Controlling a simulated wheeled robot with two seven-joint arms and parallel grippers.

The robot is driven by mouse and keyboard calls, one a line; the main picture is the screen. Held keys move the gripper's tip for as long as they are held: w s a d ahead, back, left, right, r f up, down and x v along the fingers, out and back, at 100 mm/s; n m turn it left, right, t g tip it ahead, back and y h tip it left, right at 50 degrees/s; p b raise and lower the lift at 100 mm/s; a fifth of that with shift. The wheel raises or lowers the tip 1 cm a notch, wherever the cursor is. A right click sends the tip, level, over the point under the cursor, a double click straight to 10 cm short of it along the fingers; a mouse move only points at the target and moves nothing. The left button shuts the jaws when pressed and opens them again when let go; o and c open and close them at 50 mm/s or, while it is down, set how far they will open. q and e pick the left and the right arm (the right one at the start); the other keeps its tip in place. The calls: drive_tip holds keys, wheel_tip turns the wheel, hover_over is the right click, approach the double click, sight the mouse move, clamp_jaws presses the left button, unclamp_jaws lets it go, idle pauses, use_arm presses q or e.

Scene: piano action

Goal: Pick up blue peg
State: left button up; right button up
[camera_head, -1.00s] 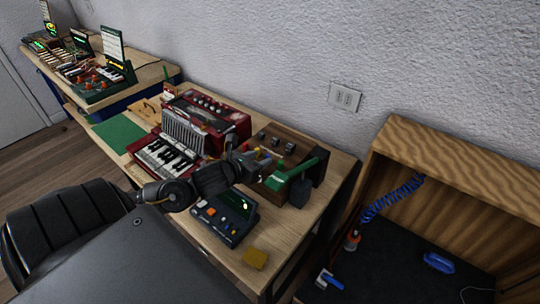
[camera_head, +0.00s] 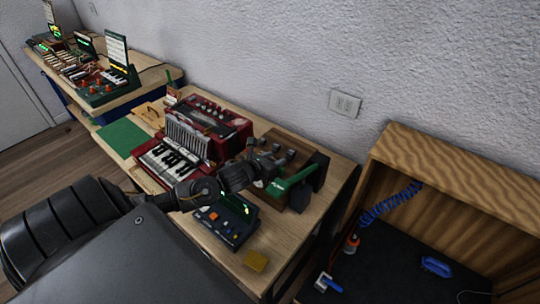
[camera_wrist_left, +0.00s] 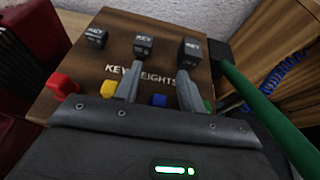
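The blue peg (camera_wrist_left: 158,100) stands in a wooden box (camera_wrist_left: 120,50) lettered with "KEY" and "WEIGHTS". In the left wrist view it shows low between the two fingers of my left gripper (camera_wrist_left: 158,72). The fingers are apart, one on each side of it; I cannot tell whether they touch it. A red peg (camera_wrist_left: 63,85) and a yellow peg (camera_wrist_left: 108,89) are to its left, and a bit of a green peg (camera_wrist_left: 208,105) is to its right. In the head view my left gripper (camera_head: 268,170) is over the box (camera_head: 300,194) and hides the pegs. My right gripper is not in view.
Dark blocks marked KEY (camera_wrist_left: 143,45) stand farther back on the box. A green bar (camera_wrist_left: 255,97) runs close along the gripper's right side. A red accordion (camera_head: 200,125) is left of the box, a keypad device (camera_head: 228,222) in front.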

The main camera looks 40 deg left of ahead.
use_arm(q)
clamp_jaws()
drive_tip(key=shift+r+b, duration=0.3)
drive_tip(key=shift+r, duration=0.25)
drive_tip(key=r, duration=0.2)
drive_tip(key=shift+s+r+b, duration=0.2)
drive_tip(key=shift+r+b, duration=0.1)
drive_tip(key=shift+b, duration=0.1)
drive_tip(key=w+d+r+p+v, duration=0.1)
drive_tip(key=r+p+v, duration=0.2)
drive_tip(key=p+v, duration=0.5)
drive_tip(key=shift+v, duration=3.9)
